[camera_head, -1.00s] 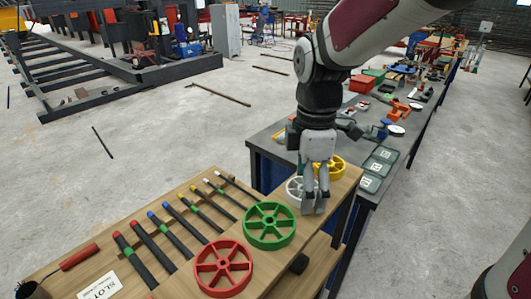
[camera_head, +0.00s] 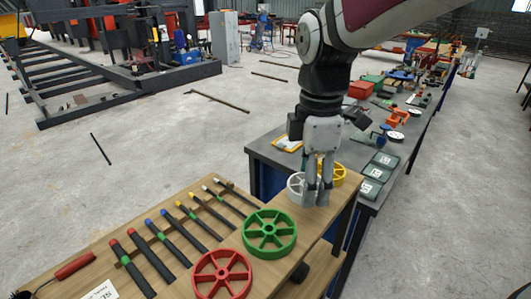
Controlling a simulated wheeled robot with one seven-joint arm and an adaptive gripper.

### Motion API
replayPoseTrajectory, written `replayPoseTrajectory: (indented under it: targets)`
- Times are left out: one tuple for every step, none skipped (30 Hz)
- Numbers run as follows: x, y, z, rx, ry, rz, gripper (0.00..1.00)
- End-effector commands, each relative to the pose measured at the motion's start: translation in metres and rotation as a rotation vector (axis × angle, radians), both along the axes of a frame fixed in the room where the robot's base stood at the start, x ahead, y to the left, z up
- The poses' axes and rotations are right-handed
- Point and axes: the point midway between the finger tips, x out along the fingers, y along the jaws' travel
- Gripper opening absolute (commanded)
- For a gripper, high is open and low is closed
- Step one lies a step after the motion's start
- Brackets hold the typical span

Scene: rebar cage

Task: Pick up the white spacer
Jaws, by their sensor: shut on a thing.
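The white spacer (camera_head: 296,184) is a spoked wheel near the far right end of the wooden bench. My gripper (camera_head: 317,198) points straight down with its fingers at the right side of the spacer. It is shut on the spacer's rim. The fingers hide the right part of the spacer. The spacer appears slightly above the bench top, though the gap is hard to judge.
A yellow spacer (camera_head: 338,174) stands close behind my fingers. A green spacer (camera_head: 269,233) and a red spacer (camera_head: 222,276) lie nearer on the bench (camera_head: 322,222). Several colour-tipped bars (camera_head: 183,237) lie to the left. A grey worktable (camera_head: 263,148) with tools is behind.

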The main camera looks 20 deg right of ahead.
Motion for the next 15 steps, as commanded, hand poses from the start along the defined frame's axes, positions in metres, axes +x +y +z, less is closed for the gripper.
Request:
replayPoseTrajectory:
  targets:
    - [-0.011, 0.002, 0.001, 0.002, -0.001, 0.003, 0.36]
    - [-0.017, 0.004, 0.002, 0.002, -0.001, 0.004, 0.36]
    - [-0.026, 0.005, 0.003, 0.002, -0.002, 0.003, 0.36]
    - [-0.033, 0.006, 0.004, 0.003, -0.003, 0.004, 0.36]
    - [-0.040, 0.007, 0.004, 0.002, -0.001, 0.004, 0.36]
    - [-0.049, 0.009, 0.005, 0.001, -0.002, 0.004, 0.36]
    - [-0.056, 0.011, 0.006, 0.002, -0.002, 0.005, 0.36]
    - [-0.063, 0.012, 0.006, 0.001, -0.003, 0.005, 0.36]
    - [-0.073, 0.013, 0.007, 0.000, -0.003, 0.004, 0.36]
    - [-0.080, 0.015, 0.008, 0.001, -0.003, 0.005, 0.36]
    - [-0.087, 0.016, 0.008, 0.002, -0.002, 0.005, 0.36]
    - [-0.095, 0.018, 0.009, 0.001, -0.003, 0.004, 0.36]
    - [-0.101, 0.019, 0.010, 0.000, -0.003, 0.004, 0.36]
    - [-0.107, 0.020, 0.010, 0.001, -0.002, 0.005, 0.36]
    - [-0.114, 0.021, 0.011, 0.001, -0.002, 0.003, 0.36]
